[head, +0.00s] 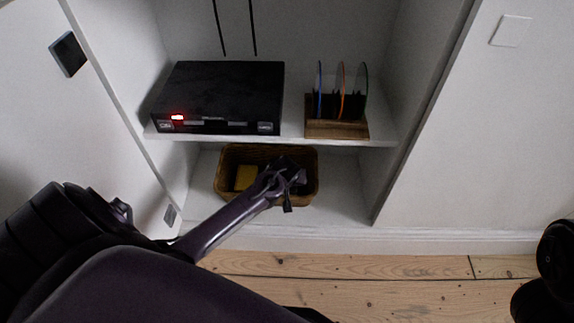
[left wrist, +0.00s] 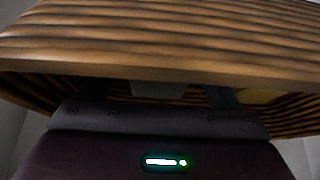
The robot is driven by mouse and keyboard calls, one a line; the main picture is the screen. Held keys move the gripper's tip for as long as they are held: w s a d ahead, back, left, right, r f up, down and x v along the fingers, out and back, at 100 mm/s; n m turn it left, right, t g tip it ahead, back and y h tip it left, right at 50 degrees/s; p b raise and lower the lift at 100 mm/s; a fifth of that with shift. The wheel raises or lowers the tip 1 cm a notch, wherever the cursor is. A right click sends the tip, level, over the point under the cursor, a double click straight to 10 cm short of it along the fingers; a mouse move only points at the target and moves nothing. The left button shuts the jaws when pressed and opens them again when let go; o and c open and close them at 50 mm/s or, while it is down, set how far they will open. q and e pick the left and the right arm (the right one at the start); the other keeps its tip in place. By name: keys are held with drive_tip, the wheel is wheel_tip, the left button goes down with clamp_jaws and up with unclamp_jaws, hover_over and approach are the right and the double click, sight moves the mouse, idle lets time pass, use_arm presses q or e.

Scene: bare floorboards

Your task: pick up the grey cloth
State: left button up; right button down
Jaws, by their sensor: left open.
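My left gripper (head: 287,188) is over the right part of a wicker basket (head: 232,153) on the lower shelf. It is open, with its fingers (left wrist: 158,96) reaching past the basket's rim (left wrist: 160,50) in the left wrist view. A small grey patch (left wrist: 158,89) shows between the fingers; I cannot tell whether it is the grey cloth or part of my gripper. No grey cloth can be made out in the head view, where my gripper and its shadow hide part of the basket. My right gripper is not in view.
A yellow block (head: 246,177) lies in the basket's left part. Above, the upper shelf (head: 293,138) holds a black box-shaped player (head: 220,95) and a wooden rack (head: 335,130) with several discs. Cabinet walls stand on both sides. The floorboards (head: 400,285) in front are clear.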

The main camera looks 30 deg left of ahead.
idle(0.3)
use_arm(q)
drive_tip(key=c, duration=1.1)
drive_tip(key=shift+o, duration=0.2)
